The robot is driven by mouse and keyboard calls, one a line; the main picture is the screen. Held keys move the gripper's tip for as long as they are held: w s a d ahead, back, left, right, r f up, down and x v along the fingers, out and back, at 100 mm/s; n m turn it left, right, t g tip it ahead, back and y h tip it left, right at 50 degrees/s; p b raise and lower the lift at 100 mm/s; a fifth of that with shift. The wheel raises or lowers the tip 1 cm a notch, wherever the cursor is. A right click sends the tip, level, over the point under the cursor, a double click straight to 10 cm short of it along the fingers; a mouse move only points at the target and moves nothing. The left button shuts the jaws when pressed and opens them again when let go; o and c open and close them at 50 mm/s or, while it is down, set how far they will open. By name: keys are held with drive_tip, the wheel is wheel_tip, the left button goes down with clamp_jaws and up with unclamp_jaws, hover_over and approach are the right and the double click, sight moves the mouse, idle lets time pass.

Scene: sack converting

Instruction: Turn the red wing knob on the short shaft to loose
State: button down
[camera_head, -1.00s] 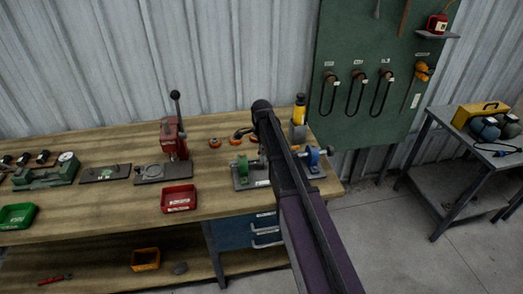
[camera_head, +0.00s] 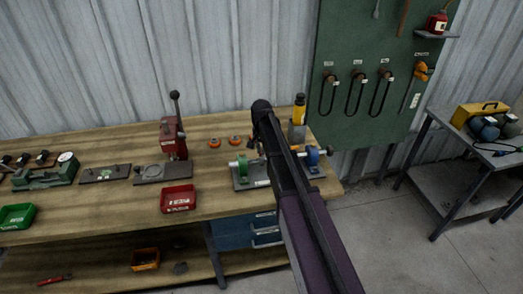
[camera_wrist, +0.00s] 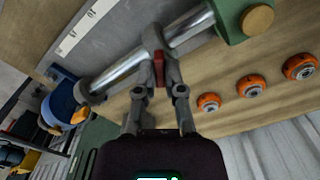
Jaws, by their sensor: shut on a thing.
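The red wing knob (camera_wrist: 159,69) shows in the wrist view as a narrow red piece at the silver shaft (camera_wrist: 120,72). My gripper (camera_wrist: 158,60) is shut on it, one finger on each side. The shaft runs between a green block (camera_wrist: 232,18) at upper right and a blue round part (camera_wrist: 62,104) at left. In the head view the green block (camera_head: 241,170) and the blue part (camera_head: 312,157) stand on the bench. My arm hides the knob and my fingers there. The knob's turn angle cannot be read.
Orange-rimmed rings (camera_wrist: 251,86) lie on the bench (camera_head: 120,205) beside the shaft. A yellow-topped bottle (camera_head: 299,112) stands behind my arm. A red lever press (camera_head: 173,138) and a red bin (camera_head: 178,199) are further left. A side table (camera_head: 463,165) stands at right.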

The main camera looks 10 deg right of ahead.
drive_tip(key=n, duration=0.6)
drive_tip(key=shift+n, duration=0.3)
idle(0.4)
drive_tip(key=c, duration=0.7)
unclamp_jaws()
drive_tip(key=shift+w, duration=0.1)
drive_tip(key=shift+c, duration=0.2)
drive_tip(key=shift+m, duration=0.4)
